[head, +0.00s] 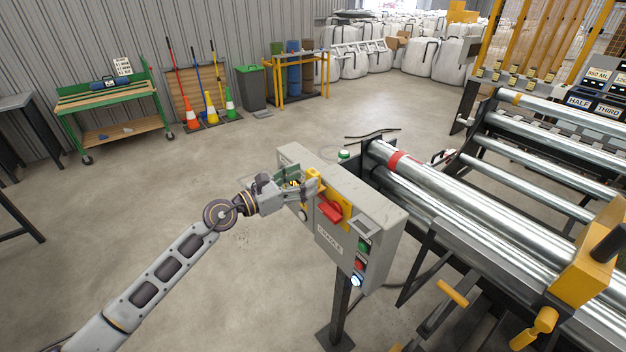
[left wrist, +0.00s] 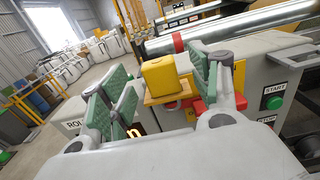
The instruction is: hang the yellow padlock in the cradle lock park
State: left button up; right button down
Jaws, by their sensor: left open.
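The grey control box labelled CRADLE (head: 328,240) stands on a post in the head view. It bears a yellow plate with a red switch handle (head: 331,210). A yellow block that looks like the padlock (head: 314,174) is at the box's upper left, by my left fingertips. In the left wrist view the padlock (left wrist: 160,76) sits upright over a yellow ledge (left wrist: 167,98), framed between the green finger pads. My left gripper (head: 303,184) is open, with a pad on either side and no visible grip. Its shackle and the lock park cannot be made out clearly. My right gripper is out of view.
Steel rollers (head: 450,205) in a dark frame lie just right of the box. The box's face has a green START button (left wrist: 274,103) and other lit buttons. Open concrete floor (head: 190,180) lies left and behind. A green bench (head: 105,95) and cones stand by the wall.

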aim_at(309, 174)
pick_arm(q)
jog(key=shift+r+p+x, duration=0.15)
jog(key=shift+p+x, duration=0.05)
jog(key=shift+x, duration=0.4)
jog(key=shift+r+p+x, duration=0.15)
jog(key=shift+x, duration=0.5)
jog(key=shift+w+d, duration=0.4)
jog(key=shift+d, duration=0.05)
jog(key=shift+w+d+f, duration=0.1)
jog(key=shift+w+d, duration=0.05)
jog(key=shift+d, duration=0.05)
jog(key=c, duration=1.2)
notch_tip(309, 174, up, 9)
jog(key=shift+f+p, duration=0.2)
jog(key=shift+p, duration=0.55)
jog(key=shift+r, duration=0.7)
